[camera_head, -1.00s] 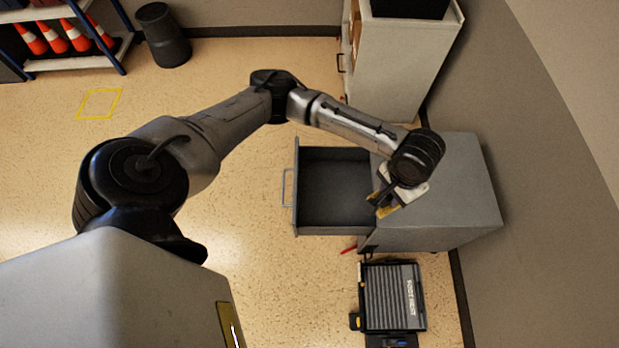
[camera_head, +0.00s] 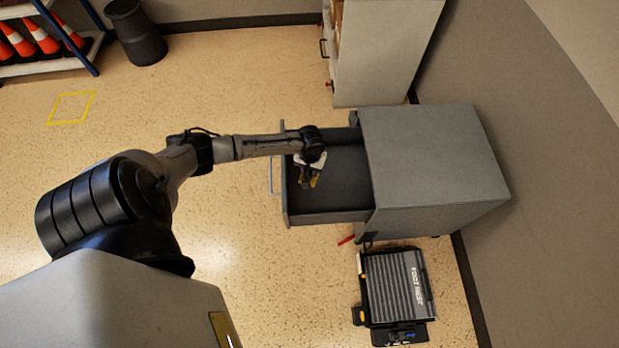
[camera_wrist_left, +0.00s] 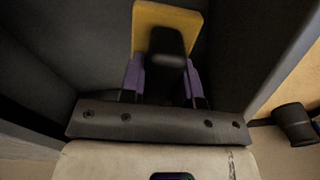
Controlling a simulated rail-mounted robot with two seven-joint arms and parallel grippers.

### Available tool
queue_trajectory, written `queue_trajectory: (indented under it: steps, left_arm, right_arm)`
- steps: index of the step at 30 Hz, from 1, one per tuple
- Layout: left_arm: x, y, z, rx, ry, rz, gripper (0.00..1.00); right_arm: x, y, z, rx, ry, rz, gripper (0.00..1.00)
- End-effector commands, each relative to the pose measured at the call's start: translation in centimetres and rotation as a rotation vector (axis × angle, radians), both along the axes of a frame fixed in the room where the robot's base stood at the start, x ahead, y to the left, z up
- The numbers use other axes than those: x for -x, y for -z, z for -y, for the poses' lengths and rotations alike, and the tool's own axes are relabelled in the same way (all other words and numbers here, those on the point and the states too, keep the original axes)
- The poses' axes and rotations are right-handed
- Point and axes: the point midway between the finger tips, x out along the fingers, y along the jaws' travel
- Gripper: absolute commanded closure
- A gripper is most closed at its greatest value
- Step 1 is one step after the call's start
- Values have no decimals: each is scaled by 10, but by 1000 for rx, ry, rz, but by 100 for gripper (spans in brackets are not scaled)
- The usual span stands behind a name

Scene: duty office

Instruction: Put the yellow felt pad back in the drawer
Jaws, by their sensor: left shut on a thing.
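The yellow felt pad (camera_wrist_left: 166,17) is held in my left gripper (camera_wrist_left: 166,75), between its purple-sided fingers in the left wrist view. In the head view the left gripper (camera_head: 305,179) is over the open drawer (camera_head: 342,178), near its front end, with a small part of the yellow pad (camera_head: 315,181) showing. The drawer is pulled out of the grey cabinet (camera_head: 435,150) and its visible floor is bare. Dark drawer walls surround the gripper in the left wrist view. Whether the pad touches the drawer floor cannot be told. My right gripper is not in view.
A ribbed foot rest (camera_head: 396,290) lies on the floor below the cabinet, with a red item (camera_head: 346,240) near it. A pale cabinet (camera_head: 380,50) stands behind. A black bin (camera_head: 135,32) and shelved cones (camera_head: 35,38) are far left. The left floor is open.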

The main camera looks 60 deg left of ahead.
Motion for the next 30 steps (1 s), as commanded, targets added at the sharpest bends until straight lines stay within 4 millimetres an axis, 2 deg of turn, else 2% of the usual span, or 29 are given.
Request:
queue_trajectory:
  steps: [3,9,18,25,30]
  left_arm:
    - [-5,6,-13,2,-4,2,96]
    - [-8,20,-20,2,-1,1,96]
    - [-8,67,-21,1,-1,1,96]
    - [-8,82,-20,1,1,1,96]
    - [-8,105,-21,1,0,1,96]
  right_arm:
    - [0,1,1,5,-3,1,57]
    - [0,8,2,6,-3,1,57]
    - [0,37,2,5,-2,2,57]
    - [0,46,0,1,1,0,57]
    - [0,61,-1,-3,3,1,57]
